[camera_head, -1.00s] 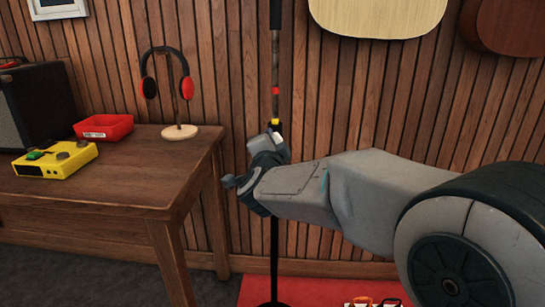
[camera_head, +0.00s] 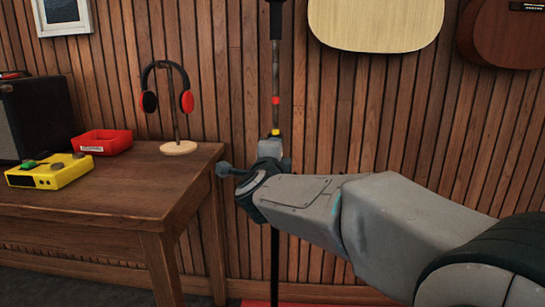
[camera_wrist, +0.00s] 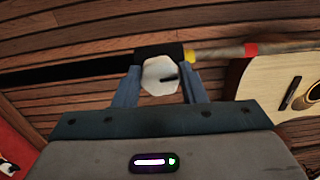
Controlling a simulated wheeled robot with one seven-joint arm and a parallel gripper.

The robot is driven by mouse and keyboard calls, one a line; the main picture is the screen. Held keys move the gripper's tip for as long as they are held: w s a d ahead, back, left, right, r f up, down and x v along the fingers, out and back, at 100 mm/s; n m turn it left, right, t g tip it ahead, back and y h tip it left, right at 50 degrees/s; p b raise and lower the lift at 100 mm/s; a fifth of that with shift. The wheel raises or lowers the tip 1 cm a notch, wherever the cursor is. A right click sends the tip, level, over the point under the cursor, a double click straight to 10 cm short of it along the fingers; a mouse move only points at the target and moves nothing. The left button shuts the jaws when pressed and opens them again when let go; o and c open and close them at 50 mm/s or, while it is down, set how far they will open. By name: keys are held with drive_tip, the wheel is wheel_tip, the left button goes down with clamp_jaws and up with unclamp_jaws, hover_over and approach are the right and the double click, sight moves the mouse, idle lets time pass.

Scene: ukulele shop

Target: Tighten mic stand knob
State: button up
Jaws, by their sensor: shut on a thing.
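The mic stand (camera_head: 275,60) is upright against the wall, with a grey upper tube, a red band (camera_head: 275,101), a yellow band (camera_head: 275,132) and a black lower pole. In the wrist view the stand runs sideways, with a black collar beside its yellow band (camera_wrist: 190,56). The pale, many-sided knob (camera_wrist: 157,76) with a dark pointer mark sits at this collar. My gripper (camera_wrist: 161,82) has one finger on each side of the knob and is shut on it. In the head view my gripper (camera_head: 271,150) is just below the yellow band, and my wrist hides the knob.
A wooden table (camera_head: 120,195) stands left of the stand. It bears a headphone holder (camera_head: 178,147), a red tray (camera_head: 103,142), a yellow pedal box (camera_head: 48,171) and a black amplifier (camera_head: 35,118). Guitars (camera_head: 376,22) hang on the wall above right. A red mat shows at the bottom.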

idle(0.3)
drive_tip(key=o, duration=1)
drive_tip(key=shift+s, duration=0.1)
drive_tip(key=s+p, duration=0.1)
drive_tip(key=s, duration=0.6)
drive_tip(key=s+p, duration=0.2)
drive_tip(key=s, duration=0.4)
drive_tip(key=shift+s+a, duration=0.2)
drive_tip(key=shift+s, duration=0.15)
drive_tip(key=shift+r, duration=0.1)
